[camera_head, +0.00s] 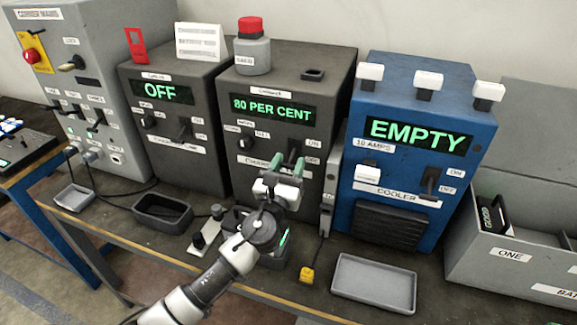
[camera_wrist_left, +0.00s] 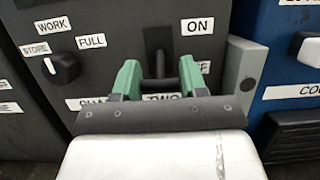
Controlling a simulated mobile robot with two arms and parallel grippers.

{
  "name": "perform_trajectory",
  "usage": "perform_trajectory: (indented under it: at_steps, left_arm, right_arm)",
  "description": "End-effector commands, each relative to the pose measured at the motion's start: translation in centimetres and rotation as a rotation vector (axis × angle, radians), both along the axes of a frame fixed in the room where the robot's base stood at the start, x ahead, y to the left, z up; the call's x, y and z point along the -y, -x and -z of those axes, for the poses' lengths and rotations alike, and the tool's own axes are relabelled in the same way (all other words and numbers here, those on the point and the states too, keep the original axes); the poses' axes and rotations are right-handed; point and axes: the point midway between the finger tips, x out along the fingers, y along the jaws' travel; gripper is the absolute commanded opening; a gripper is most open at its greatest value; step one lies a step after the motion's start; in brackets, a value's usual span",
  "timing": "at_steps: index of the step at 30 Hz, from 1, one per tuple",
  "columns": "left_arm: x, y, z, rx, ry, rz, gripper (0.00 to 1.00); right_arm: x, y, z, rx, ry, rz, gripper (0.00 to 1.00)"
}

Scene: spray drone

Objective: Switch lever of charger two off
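Charger two (camera_head: 325,82) is the dark box whose green display reads 80 PER CENT. Its black lever (camera_head: 293,149) is on the front beside the ON and OFF labels, and it also shows in the left wrist view (camera_wrist_left: 158,52). My left gripper (camera_head: 287,163) is in front of the lever, with green fingertips apart. In the left wrist view the open fingers (camera_wrist_left: 160,78) stand on either side of the lower lever area, where a dark bar shows between them. Contact cannot be told. The OFF label is partly hidden by the right finger. My right gripper is not in view.
Another dark charger (camera_head: 165,70) reading OFF stands left. A blue cooler (camera_head: 395,100) reading EMPTY stands close on the right, with a grey upright piece (camera_head: 331,190) between. A jar with a red lid (camera_head: 252,48) tops charger two. A grey tray (camera_head: 372,285) lies at the bench front.

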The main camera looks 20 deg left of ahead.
Motion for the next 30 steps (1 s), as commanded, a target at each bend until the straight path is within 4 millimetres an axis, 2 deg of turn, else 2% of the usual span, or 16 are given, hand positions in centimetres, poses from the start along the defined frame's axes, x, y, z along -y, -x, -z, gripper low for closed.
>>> perform_trajectory:
  at_steps: [1,4,14,17,24,30]
  left_arm:
    - [0.0,0.0,0.1,-0.001,0.000,0.000,0.50]
    - [0.0,0.0,0.1,-0.001,0.000,0.000,0.64]
    - [0.0,0.4,0.3,-0.002,0.000,0.000,0.64]
    - [-0.1,1.6,0.8,-0.003,0.000,0.000,0.64]
    - [-0.2,6.3,2.4,-0.004,0.001,0.001,0.64]
    - [-0.3,9.2,3.3,-0.003,0.000,0.001,0.64]
  right_arm:
    - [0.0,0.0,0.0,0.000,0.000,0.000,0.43]
    - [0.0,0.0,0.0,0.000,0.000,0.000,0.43]
    - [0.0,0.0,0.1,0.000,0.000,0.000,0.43]
    - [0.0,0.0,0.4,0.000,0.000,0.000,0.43]
    - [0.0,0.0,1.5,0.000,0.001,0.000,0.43]
    - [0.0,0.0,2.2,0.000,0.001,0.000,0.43]
